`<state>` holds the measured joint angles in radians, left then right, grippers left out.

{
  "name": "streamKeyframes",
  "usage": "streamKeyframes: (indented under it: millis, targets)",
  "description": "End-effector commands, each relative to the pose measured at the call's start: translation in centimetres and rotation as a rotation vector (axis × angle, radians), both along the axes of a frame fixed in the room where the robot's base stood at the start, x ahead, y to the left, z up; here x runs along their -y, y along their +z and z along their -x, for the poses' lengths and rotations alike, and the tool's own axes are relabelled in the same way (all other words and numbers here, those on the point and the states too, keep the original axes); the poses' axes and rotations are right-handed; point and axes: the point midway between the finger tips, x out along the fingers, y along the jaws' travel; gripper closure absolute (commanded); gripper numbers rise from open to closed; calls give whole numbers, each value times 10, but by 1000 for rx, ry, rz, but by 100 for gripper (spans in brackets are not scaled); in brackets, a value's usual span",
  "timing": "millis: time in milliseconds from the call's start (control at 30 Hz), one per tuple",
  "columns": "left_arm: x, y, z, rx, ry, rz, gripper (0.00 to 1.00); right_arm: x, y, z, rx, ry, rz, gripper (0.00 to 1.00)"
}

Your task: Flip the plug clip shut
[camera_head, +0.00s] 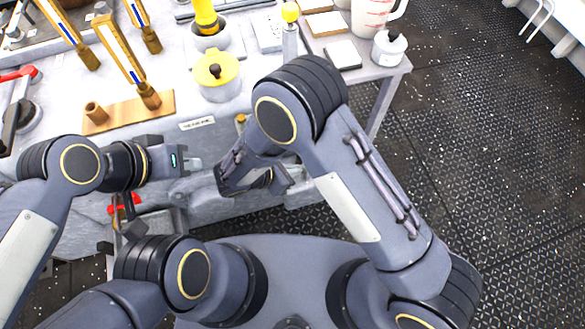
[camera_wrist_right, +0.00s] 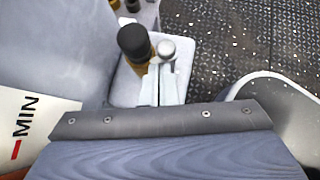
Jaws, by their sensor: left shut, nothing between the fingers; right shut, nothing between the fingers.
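A small brass part (camera_head: 241,119) sits at the bench's front edge, partly behind my right arm. In the right wrist view a brass post with a black cap (camera_wrist_right: 136,48) stands beside a grey rounded knob (camera_wrist_right: 167,49). I cannot make out for certain which part is the plug clip, nor its angle. My right gripper (camera_wrist_right: 164,80) is shut and empty, with its light grey fingers close to the post; contact cannot be told. In the head view my right arm hides much of this area. My left gripper (camera_head: 193,163) is shut and empty at the bench front, left of my right wrist.
The bench (camera_head: 225,112) holds a yellow-lidded pot (camera_head: 216,75), a wooden board (camera_head: 118,112) with a peg, and yellow gauges. A white label (camera_wrist_right: 27,128) reads MIN. Open floor lies right.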

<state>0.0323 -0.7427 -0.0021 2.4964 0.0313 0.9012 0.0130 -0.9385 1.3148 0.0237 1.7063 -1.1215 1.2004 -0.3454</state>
Motion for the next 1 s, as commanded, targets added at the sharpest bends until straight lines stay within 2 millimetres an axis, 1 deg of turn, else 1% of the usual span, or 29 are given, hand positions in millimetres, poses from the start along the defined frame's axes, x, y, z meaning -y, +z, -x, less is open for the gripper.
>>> streamKeyframes:
  millis: [1000]
  targets:
    - [0,-3,0,0,0,0,100,0,-1,-3,-1,-81,1,100]
